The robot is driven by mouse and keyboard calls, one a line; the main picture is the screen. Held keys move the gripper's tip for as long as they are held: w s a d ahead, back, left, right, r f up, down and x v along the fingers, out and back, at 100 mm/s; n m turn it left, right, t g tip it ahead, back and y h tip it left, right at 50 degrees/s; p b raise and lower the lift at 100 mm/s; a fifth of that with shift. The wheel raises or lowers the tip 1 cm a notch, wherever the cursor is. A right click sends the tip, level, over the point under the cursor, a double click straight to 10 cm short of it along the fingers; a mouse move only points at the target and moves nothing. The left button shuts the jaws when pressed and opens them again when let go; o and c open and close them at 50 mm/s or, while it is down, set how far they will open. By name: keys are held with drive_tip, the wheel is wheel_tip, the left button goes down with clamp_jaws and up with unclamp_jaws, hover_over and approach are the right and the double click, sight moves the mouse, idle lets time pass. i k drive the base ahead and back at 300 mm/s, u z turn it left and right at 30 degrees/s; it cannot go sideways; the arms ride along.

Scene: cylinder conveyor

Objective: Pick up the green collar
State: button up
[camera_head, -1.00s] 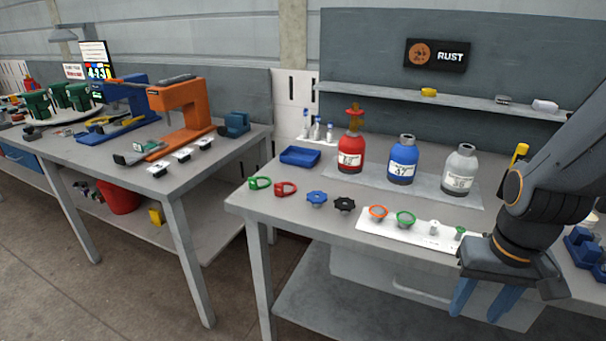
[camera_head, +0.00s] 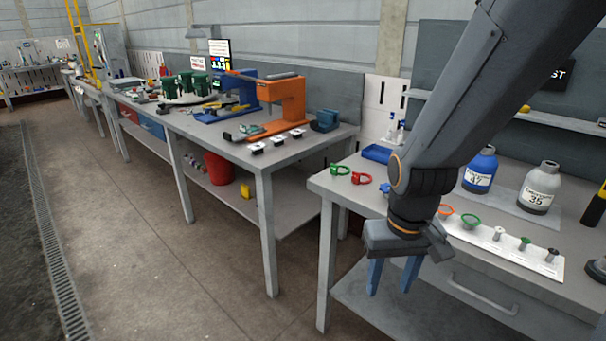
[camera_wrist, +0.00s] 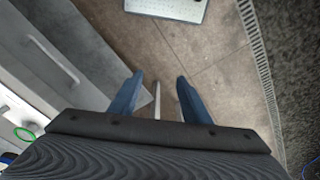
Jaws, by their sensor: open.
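A green collar with a small tab (camera_head: 340,170) lies near the left end of the bench top, beside a similar red one (camera_head: 361,178). A second green ring (camera_head: 470,221) sits on the white strip further right; a green ring (camera_wrist: 25,134) also shows at the left of the wrist view. I cannot tell for sure which one the task means. My gripper (camera_head: 392,280) points down in front of the bench, its blue fingers apart and empty. In the wrist view the fingers (camera_wrist: 157,88) have only floor and a bench leg between them.
The white strip (camera_head: 550,262) also holds an orange ring (camera_head: 445,211) and several small knobs. A blue bottle (camera_head: 480,170) and a grey bottle (camera_head: 539,187) stand behind. My arm hides part of the bench. Another bench (camera_head: 230,150) stands left across a gap; the floor left is clear.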

sight(335, 170)
drive_tip(key=u, duration=0.5)
drive_tip(key=i, duration=1.45)
drive_tip(key=z, duration=0.3)
